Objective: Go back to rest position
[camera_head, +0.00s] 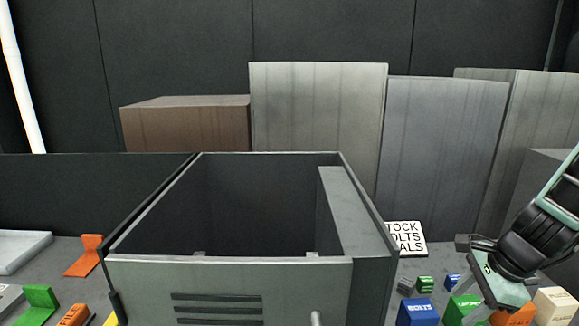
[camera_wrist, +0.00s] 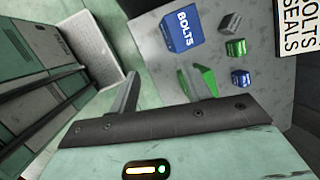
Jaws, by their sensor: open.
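My gripper (camera_wrist: 162,88) shows in the wrist view with its two fingers apart and nothing between them. In the head view my arm comes in from the right edge, and my gripper end hangs over the small boxes right of the grey metal bin; its fingertips are hard to make out there. In the wrist view a blue BOLTS box (camera_wrist: 183,30) lies beyond the fingers. A green box (camera_wrist: 207,79) is partly hidden behind the right finger.
The open grey bin (camera_head: 230,278) stands in the centre and looks empty where I can see inside. A white sign (camera_head: 406,238) stands right of it. Several small boxes, including a blue one (camera_head: 418,313), sit below my gripper. Tall grey panels (camera_head: 318,110) stand behind.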

